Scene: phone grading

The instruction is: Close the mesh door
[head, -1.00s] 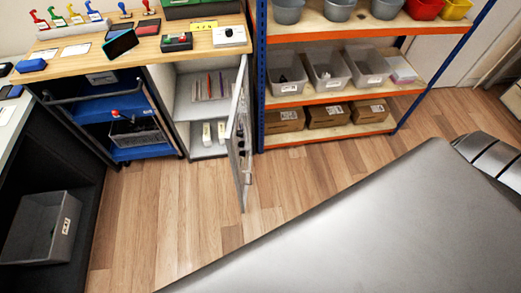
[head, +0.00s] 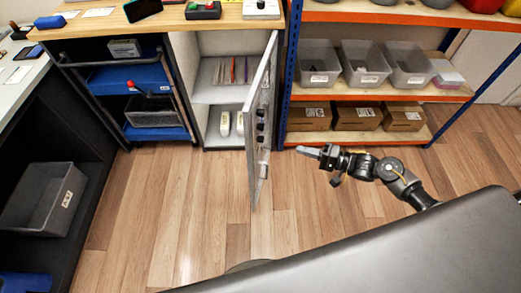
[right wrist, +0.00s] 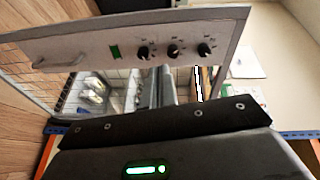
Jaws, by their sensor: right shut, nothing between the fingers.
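The mesh door (head: 261,125) stands open, swung out from the light cabinet (head: 222,85) under the wooden bench. It shows nearly edge-on in the head view, with dark knobs on its right face. In the right wrist view the door (right wrist: 200,30) shows a pale panel with a green patch, three black knobs and a handle (right wrist: 60,62), with mesh beside it. My right gripper (head: 303,151) is shut and empty, to the right of the door and pointing left towards it. It appears apart from the door. Its fingers (right wrist: 162,88) also show in the right wrist view. My left gripper is out of view.
A blue-and-orange shelf rack (head: 375,97) with grey bins and brown boxes stands right of the door, behind my right gripper. A dark trolley with blue shelves (head: 140,80) stands left of the cabinet. The wooden floor (head: 190,215) in front is clear.

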